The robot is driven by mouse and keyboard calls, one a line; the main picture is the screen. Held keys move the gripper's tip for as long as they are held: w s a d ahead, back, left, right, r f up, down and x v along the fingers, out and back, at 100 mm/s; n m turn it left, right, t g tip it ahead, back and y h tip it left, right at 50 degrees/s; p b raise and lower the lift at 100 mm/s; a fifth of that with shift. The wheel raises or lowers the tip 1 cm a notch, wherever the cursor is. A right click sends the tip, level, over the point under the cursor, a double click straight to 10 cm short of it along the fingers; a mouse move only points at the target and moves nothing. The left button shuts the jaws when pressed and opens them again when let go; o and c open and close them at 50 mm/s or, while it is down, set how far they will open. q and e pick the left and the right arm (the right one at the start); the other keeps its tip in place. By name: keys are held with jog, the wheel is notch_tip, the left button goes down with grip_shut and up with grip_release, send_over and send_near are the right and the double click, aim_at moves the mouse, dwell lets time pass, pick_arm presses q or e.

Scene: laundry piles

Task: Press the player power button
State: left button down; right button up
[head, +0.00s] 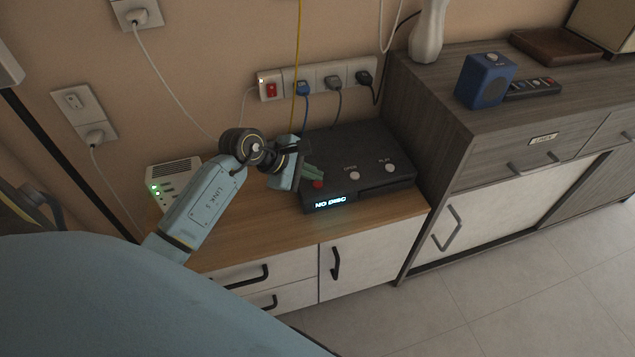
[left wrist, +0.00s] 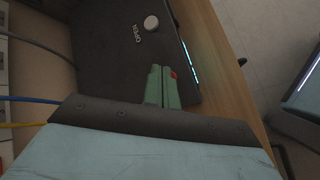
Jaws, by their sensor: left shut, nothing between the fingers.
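The black disc player (head: 355,150) sits on a low wooden cabinet, and its front display (head: 331,202) is lit with "NO DISC". A red button (head: 318,184) is on its top near the left front corner; two white buttons, marked OPEN (head: 355,175) and PLAY (head: 390,168), are to the right. My left gripper (head: 314,174) is shut and empty, its green fingertips at or just above the red button. In the left wrist view the fingertips (left wrist: 162,70) are beside the red button (left wrist: 173,74), which is partly hidden; I cannot tell whether they touch. My right gripper is not in view.
A white router (head: 174,175) with green lights stands left of the player. A power strip (head: 318,78) with plugged cables is on the wall behind. The taller dresser (head: 445,130) on the right carries a blue speaker (head: 486,80) and a remote (head: 532,88).

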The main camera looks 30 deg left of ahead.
aim_at(313, 187)
pick_arm(q)
jog(key=shift+f, duration=0.15)
jog(key=shift+f+b, duration=0.3)
jog(key=shift+b, duration=0.1)
jog(key=shift+f, duration=0.2)
dwell(0.5)
jog(key=shift+r, duration=0.1)
jog(key=shift+r+p, duration=0.4)
jog(key=shift+r, duration=0.15)
notch_tip(313, 187, up, 6)
jog(key=p, duration=0.4)
jog(key=shift+p, duration=0.4)
